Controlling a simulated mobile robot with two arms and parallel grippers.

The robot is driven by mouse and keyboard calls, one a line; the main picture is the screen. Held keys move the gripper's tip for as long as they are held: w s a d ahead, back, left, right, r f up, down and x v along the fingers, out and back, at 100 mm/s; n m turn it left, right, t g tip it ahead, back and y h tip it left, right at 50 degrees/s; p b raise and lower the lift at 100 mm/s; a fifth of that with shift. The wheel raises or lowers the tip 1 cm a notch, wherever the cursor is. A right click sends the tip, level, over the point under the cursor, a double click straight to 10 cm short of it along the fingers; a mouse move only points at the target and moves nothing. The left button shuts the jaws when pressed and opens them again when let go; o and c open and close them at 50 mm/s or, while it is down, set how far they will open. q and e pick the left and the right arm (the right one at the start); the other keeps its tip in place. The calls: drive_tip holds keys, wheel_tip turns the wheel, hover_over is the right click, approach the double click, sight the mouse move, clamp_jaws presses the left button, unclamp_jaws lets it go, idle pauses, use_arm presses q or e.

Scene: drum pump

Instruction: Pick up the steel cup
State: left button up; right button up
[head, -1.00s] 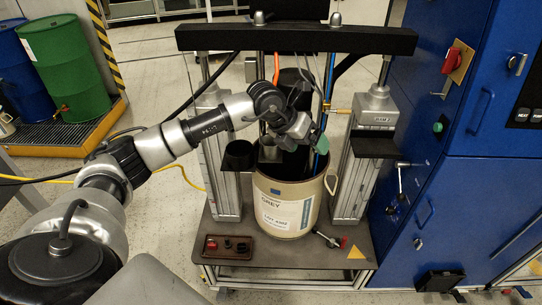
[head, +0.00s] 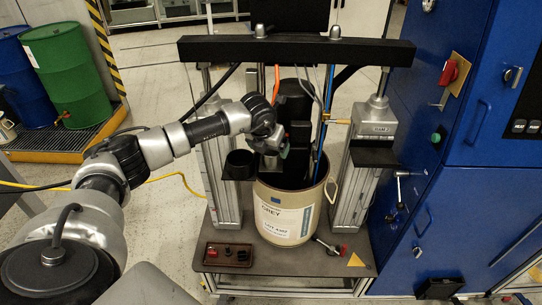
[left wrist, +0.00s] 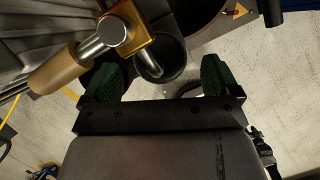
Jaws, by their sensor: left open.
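The steel cup (head: 270,163) is a small grey shape in the head view, at the drum's back left rim beside the black round holder (head: 239,164). Its upper part is hidden by my left gripper (head: 281,152), which is just above it; I cannot tell whether they touch. In the left wrist view my left gripper (left wrist: 162,80) is open, with its two green finger pads apart. A pale curved edge shows low between the pads, but I cannot tell whether it is the cup. My right gripper is not in view.
The cream drum (head: 285,218) stands on a plate between two grey columns, with a black crossbar (head: 295,50) above. Hoses rise from the drum. A blue cabinet (head: 440,190) closes the right side. A tan handle (left wrist: 55,70) with a steel rod is close in the wrist view.

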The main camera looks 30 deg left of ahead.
use_arm(q)
drive_tip(key=shift+x, duration=1.05)
drive_tip(key=shift+c, duration=0.2)
drive_tip(key=c, duration=1)
drive_tip(key=shift+r, duration=0.1)
drive_tip(key=shift+r, duration=0.1)
